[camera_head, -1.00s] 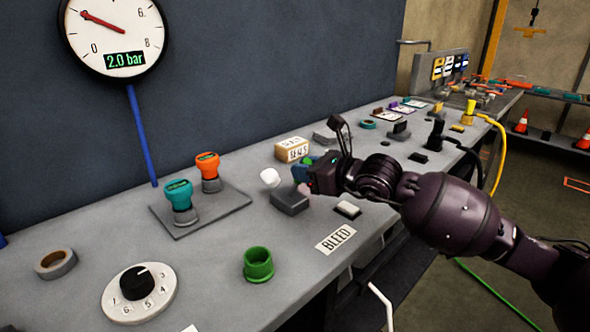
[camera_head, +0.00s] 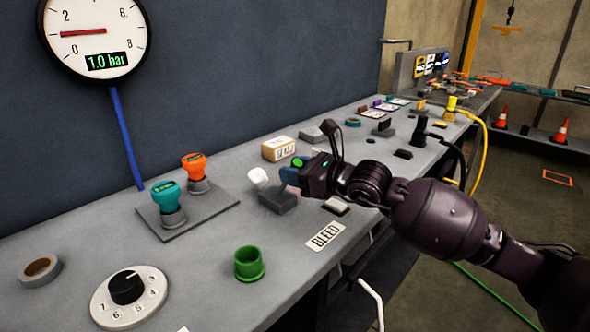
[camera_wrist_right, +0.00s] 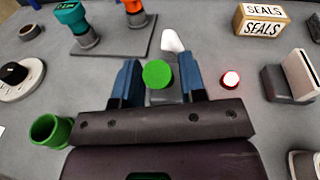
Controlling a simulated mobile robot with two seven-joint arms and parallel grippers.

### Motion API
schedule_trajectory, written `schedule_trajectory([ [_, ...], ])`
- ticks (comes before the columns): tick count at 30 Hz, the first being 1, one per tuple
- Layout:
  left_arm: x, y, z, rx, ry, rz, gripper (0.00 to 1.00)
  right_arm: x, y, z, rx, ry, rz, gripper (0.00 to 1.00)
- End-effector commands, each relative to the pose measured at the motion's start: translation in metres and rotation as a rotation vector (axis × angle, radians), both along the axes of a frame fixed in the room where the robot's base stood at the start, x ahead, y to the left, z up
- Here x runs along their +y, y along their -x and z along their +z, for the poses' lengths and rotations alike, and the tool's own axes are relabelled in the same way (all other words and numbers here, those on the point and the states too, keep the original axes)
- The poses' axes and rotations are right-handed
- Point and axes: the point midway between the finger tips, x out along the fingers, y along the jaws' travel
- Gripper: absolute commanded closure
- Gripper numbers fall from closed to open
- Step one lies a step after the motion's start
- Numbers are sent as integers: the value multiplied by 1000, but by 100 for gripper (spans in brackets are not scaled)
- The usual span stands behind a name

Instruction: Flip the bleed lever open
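The bleed lever's white end (camera_head: 259,177) sticks up at the left of a dark grey base block (camera_head: 279,200) on the bench. The wrist view shows the white end (camera_wrist_right: 173,40) just beyond my right fingertips, and part of the block between them. I cannot tell whether a finger touches the lever. A BLEED label (camera_head: 325,236) lies in front. The gauge (camera_head: 95,35) reads 1.0 bar. My left gripper is out of view.
Teal (camera_head: 167,203) and orange (camera_head: 196,172) knobs stand on a plate to the left. A SEALS box (camera_head: 287,148) sits behind. A green cup (camera_head: 249,265) and a numbered dial (camera_head: 128,297) are nearer. A red lamp (camera_wrist_right: 231,79) shows right of the fingers.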

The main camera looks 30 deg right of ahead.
Motion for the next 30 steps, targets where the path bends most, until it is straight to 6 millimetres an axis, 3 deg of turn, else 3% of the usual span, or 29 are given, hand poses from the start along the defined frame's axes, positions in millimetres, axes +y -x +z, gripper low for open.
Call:
schedule_trajectory([
  [14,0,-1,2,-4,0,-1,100,-3,5,2,0,0,-2,52],
  [30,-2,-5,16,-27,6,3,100,-34,66,11,-1,1,-2,52],
])
